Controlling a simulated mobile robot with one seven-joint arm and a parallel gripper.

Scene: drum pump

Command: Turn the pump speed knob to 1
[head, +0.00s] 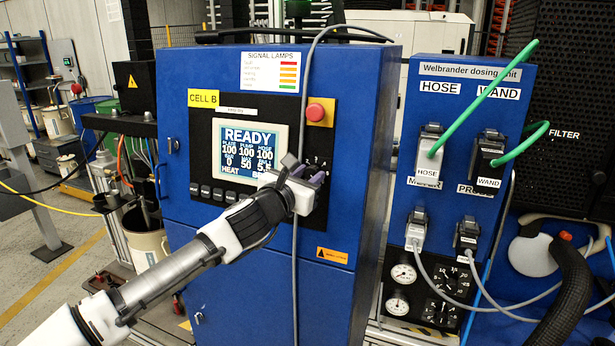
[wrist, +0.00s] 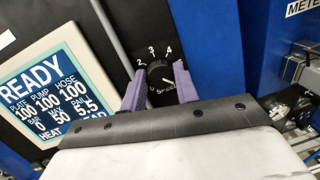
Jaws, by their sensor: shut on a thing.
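The pump speed knob (wrist: 159,74) is a small black round knob on the black control panel. In the wrist view it sits between the two purple fingers of my gripper (wrist: 160,84), which are shut on it from both sides. Dial numbers 2, 3 and 4 show above the knob, with a partly covered "SPEED" label below. The 1 is not readable, and I cannot tell clearly which number the knob points to. In the head view my gripper (head: 306,178) is at the panel's right side and hides the knob.
The blue cabinet (head: 270,270) carries a lit READY screen (head: 250,148) left of my gripper and a red stop button (head: 317,113) above it. A grey cable (head: 303,75) hangs down the cabinet front near my gripper. The blue dosing unit (head: 455,195) stands to the right.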

